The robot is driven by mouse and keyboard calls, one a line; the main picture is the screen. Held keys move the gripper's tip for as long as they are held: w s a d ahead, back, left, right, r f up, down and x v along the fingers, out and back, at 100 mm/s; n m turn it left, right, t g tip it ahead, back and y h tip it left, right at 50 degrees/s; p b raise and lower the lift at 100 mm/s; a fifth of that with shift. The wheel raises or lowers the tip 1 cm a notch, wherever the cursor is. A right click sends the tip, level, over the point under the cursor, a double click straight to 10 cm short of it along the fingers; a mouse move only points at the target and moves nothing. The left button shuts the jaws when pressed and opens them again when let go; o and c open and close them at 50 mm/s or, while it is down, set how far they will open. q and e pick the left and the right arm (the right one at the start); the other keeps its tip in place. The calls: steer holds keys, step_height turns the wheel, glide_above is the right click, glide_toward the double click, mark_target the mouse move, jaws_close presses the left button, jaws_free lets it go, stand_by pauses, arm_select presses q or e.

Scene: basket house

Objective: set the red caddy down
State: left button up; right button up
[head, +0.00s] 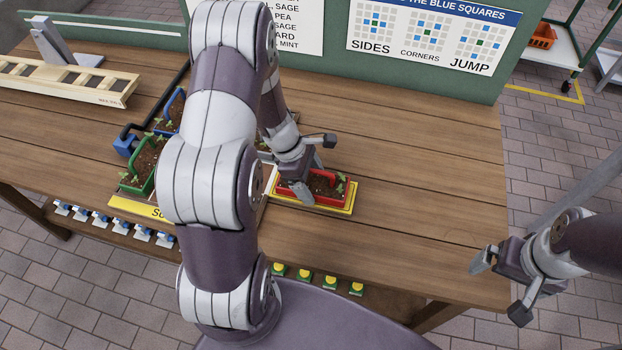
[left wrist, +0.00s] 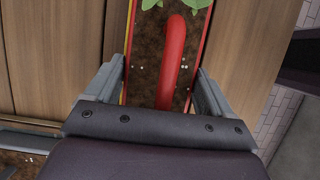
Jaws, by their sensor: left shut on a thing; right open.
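The red caddy (head: 328,202) holds dark soil and small green seedlings. It is upright at or just over a yellow-edged pad (head: 335,212) on the wooden table; I cannot tell whether it touches. My left gripper (head: 308,177) comes down over the caddy's left part and is shut on it. In the left wrist view, its fingers (left wrist: 160,88) lie on either side of the caddy's soil, with the red handle (left wrist: 172,55) between them. My arm hides part of the table in the head view. My right gripper (head: 500,287) is open and empty, off the table's right front edge.
Seedling caddies with green (head: 138,178) and blue (head: 172,112) handles stand left of my arm by a yellow label strip (head: 140,208). A wooden rack (head: 75,80) lies far left. A green board (head: 310,58) closes the back. The table (head: 430,170) is clear at right.

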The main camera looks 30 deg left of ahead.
arm_select(q)
steer(key=shift+d+f, duration=0.1)
steer(key=o, duration=1.1)
